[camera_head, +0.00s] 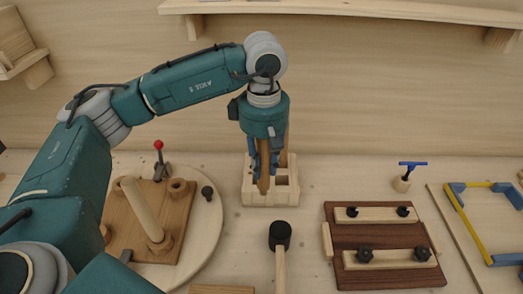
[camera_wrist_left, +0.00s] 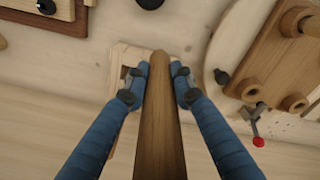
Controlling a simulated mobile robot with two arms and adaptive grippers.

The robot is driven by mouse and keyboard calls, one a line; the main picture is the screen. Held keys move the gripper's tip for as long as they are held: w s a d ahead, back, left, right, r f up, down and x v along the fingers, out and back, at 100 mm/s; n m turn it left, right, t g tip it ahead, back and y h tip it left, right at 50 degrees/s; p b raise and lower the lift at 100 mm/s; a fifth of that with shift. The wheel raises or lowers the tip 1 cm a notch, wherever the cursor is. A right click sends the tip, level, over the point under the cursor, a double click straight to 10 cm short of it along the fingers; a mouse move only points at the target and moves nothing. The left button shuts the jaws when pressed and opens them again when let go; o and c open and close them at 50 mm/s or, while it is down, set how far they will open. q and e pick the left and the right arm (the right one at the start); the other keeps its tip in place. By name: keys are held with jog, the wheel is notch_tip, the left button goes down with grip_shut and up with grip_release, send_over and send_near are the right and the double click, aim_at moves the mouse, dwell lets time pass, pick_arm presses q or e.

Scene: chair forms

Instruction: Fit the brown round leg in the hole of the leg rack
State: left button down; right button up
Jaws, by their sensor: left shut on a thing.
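The brown round leg (camera_head: 263,181) is upright in my left gripper (camera_head: 264,162), whose fingers are shut on it. The leg (camera_wrist_left: 160,110) also runs up the middle of the left wrist view, between the two blue fingers (camera_wrist_left: 159,85). The pale wooden leg rack (camera_head: 257,199) stands on the table under the gripper, with square openings on its top. The leg's lower end shows in front of the rack's top; I cannot tell whether it is inside a hole. Another brown upright piece (camera_head: 284,158) shows behind the gripper, partly hidden. My right gripper is not in view.
Left of the rack is a round board (camera_head: 213,226) with a brown plate and a red-knobbed clamp (camera_head: 159,150). A black-headed mallet (camera_head: 280,236) lies in front. A dark clamping board (camera_head: 385,233) and a blue-handled tool (camera_head: 409,170) are at right.

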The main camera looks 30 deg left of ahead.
pick_arm(q)
jog(key=s+d+f+m+b, duration=0.1)
jog(key=s+d+f+m, duration=0.25)
jog(key=s+m, duration=0.5)
jog(key=w+a+r+n+p, duration=0.1)
jog(key=w+a+r+n, duration=0.1)
jog(key=w+n, duration=0.4)
jog(key=w+a+r+n+p, duration=0.1)
jog(key=w+a+r+n, duration=0.15)
jog(key=w+n, duration=0.3)
jog(key=w+a+f+n+b, duration=0.1)
jog(key=w+a+f+n, duration=0.1)
jog(key=f+n, duration=0.2)
jog(key=w+a+f+n+b, duration=0.2)
jog(key=f+n, duration=0.2)
jog(key=f, duration=0.2)
jog(key=shift+n, duration=0.3)
jog(key=shift+f+b, duration=0.3)
jog(key=shift+b, duration=0.05)
jog(key=c, duration=1.4)
grip_release()
jog(key=shift+d, duration=0.1)
jog(key=shift+s, duration=0.1)
